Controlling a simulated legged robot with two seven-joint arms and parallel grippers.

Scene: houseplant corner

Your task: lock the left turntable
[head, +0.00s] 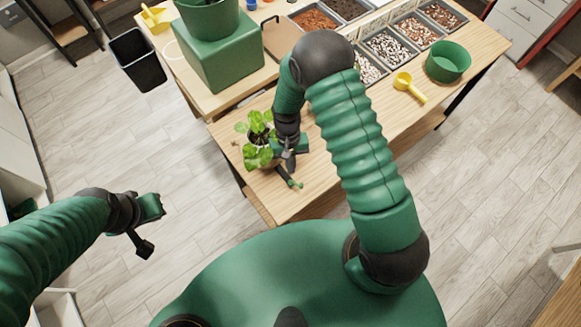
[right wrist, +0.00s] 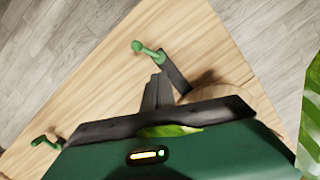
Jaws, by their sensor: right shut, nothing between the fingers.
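A dark lever with a green knob (head: 293,183) sticks out toward the table's near edge, below the leafy plant (head: 257,135). In the right wrist view the lever's green knob (right wrist: 149,51) and dark bar lead to a round wooden turntable (right wrist: 218,96), mostly hidden by my gripper. My right gripper (head: 289,161) is shut and empty, pointing down beside the lever. In the right wrist view its fingertips (right wrist: 158,85) are close beside the bar; I cannot tell whether they touch. My left gripper (head: 149,226) is open and empty over the floor, away from the table.
A second green-knobbed piece (right wrist: 45,141) shows at the left of the right wrist view. A green block (head: 222,55), soil and pebble trays (head: 388,47), a yellow scoop (head: 408,87) and a green pot (head: 448,62) stand farther back. A black bin (head: 137,60) is on the floor.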

